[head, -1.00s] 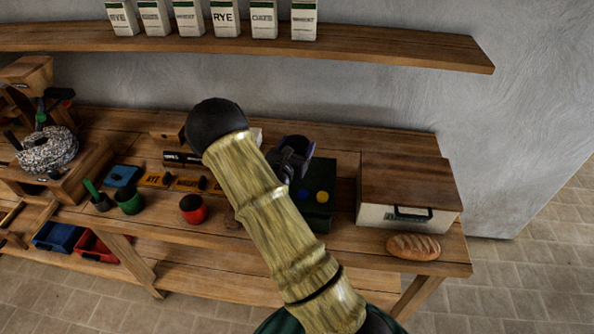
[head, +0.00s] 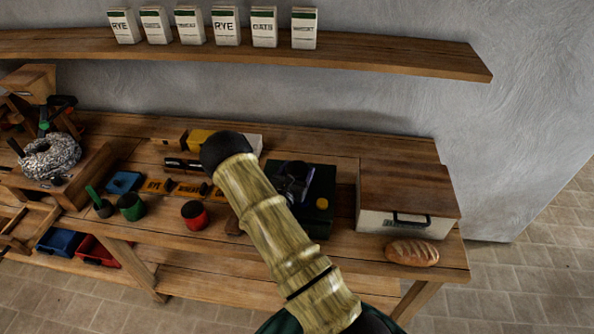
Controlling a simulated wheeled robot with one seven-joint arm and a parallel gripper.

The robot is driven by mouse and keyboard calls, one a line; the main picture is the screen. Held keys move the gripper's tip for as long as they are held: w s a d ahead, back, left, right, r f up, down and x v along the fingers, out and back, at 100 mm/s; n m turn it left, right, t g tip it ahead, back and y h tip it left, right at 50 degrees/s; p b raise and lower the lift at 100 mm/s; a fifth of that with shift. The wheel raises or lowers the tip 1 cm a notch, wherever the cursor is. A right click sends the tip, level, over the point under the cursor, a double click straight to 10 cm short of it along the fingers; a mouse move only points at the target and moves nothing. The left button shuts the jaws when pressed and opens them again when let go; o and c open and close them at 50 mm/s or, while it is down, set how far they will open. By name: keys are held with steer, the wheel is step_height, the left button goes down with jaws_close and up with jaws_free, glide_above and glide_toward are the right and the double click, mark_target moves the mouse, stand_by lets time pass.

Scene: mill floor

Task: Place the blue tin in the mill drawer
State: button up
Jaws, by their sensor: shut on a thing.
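My gripper (head: 294,182) is over the dark green box or tray (head: 318,226) on the bench, right of my bamboo-coloured arm. It is shut where the small round blue tin showed beside a yellow one (head: 322,203); the tin itself is hidden by the gripper now. The mill (head: 50,156), with its speckled stone, stands at the far left of the bench. A wooden drawer-like frame (head: 22,232) shows below it at the left edge; I cannot tell for sure that it is the mill drawer.
A wooden-lidded bread box (head: 408,190) and a loaf (head: 412,252) are at the right. Red (head: 194,214) and green (head: 131,206) pots and a blue block (head: 124,182) lie left of my arm. A shelf (head: 400,57) with several cartons hangs above.

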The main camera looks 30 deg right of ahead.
steer(key=shift+f, duration=0.25)
steer(key=shift+f, duration=0.15)
steer(key=o, duration=1)
